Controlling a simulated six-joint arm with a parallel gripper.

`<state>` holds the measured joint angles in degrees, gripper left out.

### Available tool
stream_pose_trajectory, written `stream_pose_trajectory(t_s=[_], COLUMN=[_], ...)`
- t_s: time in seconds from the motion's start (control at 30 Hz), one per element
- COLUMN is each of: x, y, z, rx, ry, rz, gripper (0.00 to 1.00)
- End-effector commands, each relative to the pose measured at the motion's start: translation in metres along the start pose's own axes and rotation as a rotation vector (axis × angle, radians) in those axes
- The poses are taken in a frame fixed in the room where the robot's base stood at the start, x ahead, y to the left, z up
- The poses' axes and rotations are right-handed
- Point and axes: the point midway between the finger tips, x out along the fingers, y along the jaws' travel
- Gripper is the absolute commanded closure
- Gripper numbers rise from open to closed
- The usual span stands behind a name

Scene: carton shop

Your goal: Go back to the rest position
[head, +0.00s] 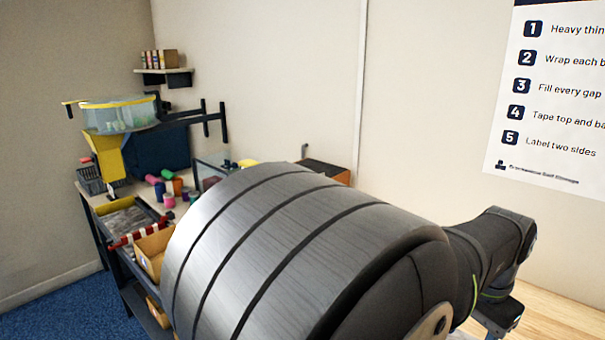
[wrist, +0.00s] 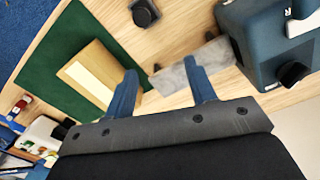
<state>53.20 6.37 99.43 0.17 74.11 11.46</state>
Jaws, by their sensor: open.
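In the wrist view my gripper (wrist: 163,88) is open, its two blue fingers apart with nothing held between them. It is above a wooden table (wrist: 180,30). In the head view a large grey banded part of my arm fills the middle and hides much of the bench; my gripper's fingers cannot be made out there.
A tan carton (wrist: 95,72) lies on a green mat (wrist: 68,45). A grey block (wrist: 180,75) is near the fingers. A dark blue machine (wrist: 265,45) stands at right. A yellow-rimmed hopper (head: 118,115) and a cluttered bench (head: 95,195) are at left.

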Motion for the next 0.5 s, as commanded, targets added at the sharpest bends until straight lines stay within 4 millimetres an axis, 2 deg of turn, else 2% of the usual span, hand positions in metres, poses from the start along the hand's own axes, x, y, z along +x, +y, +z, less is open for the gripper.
stream_pose_trajectory(t_s=[0.5], x=[-0.018], y=[-0.094], z=[-0.015], rx=[-0.243], ry=[0.0], rz=[0.0], gripper=[0.49])
